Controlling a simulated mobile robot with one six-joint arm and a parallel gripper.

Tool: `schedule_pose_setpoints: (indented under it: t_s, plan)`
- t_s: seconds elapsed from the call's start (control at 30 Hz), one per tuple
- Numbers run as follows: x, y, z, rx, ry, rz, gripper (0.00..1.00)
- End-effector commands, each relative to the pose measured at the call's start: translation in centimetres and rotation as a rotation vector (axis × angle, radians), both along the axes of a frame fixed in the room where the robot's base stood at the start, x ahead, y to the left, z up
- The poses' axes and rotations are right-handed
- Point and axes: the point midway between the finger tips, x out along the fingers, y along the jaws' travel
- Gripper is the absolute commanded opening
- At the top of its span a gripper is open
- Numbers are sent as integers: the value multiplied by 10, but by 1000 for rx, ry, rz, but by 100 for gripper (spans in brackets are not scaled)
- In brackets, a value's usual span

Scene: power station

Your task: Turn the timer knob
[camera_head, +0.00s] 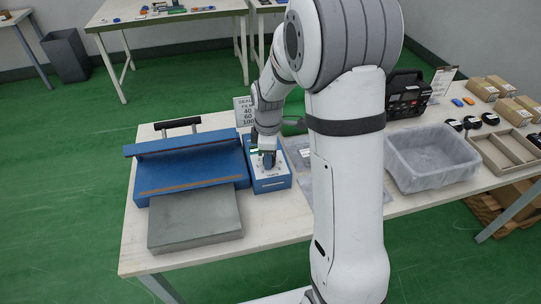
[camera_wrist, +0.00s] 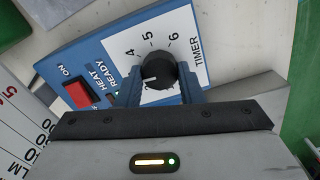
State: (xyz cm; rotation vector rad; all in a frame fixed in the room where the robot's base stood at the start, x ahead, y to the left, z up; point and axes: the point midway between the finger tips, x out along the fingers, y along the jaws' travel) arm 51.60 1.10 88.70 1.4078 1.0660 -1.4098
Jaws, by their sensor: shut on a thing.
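The timer knob (camera_wrist: 157,70) is a round black ribbed dial with a white pointer line. It sits on the white dial face of a blue control box (camera_head: 269,184), marked with numbers such as 4, 5 and 6 and the word TIMER. In the wrist view the white line points left, below the 4. My gripper (camera_wrist: 160,88) has its two blue fingers on either side of the knob, shut on it. In the head view my gripper (camera_head: 268,160) reaches down over the box, and the knob is hidden beneath it.
A red ON switch (camera_wrist: 77,95) and HEAT and READY lamps are beside the dial. A blue sealer (camera_head: 185,160) with a grey plate (camera_head: 195,220) stands left. A sign (camera_head: 244,110) stands behind the box. A clear bin (camera_head: 433,155) is to the right.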

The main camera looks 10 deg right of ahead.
Motion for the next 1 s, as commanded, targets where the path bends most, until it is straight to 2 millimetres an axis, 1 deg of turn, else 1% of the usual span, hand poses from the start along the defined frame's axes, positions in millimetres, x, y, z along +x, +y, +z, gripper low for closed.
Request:
schedule_pose_setpoints:
  t_s: [0.03, 0.23, 0.7, 0.73, 1.0]
  plan:
    - [-4, -2, -3, -3, 12, 17, 11]
    - [-3, -2, -3, -3, 12, 65, 11]
    - [-3, -2, -2, -3, 10, 78, 11]
    - [-3, -2, -2, -3, 10, 78, 35]
    - [-1, -1, -1, -2, 5, 78, 56]
